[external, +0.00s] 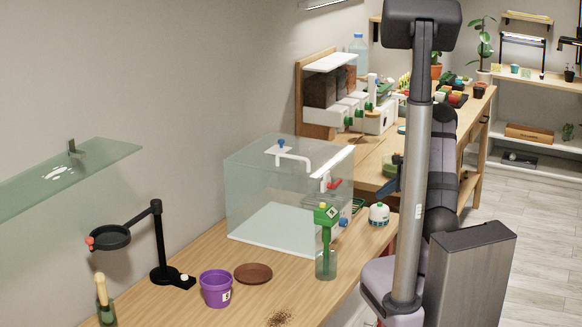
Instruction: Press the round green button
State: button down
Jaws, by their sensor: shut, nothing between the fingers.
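My gripper (387,188) shows only in part as a dark slanted shape left of my arm's grey tube. It is shut and empty, above and apart from the device. The rest of it is hidden behind my arm.
The clear box (250,190) has blue knobs and a white pipe. A green tool (326,214) stands in a glass (326,265) before it. A purple pot (216,288), brown saucer (253,273) and black ring stand (157,245) are nearer. Shelves and plants stand behind.

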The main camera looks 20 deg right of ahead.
jog(key=shift+r, duration=0.15)
notch_tip(320, 180, up, 6)
jog(key=p, duration=0.4)
dwell(0.7)
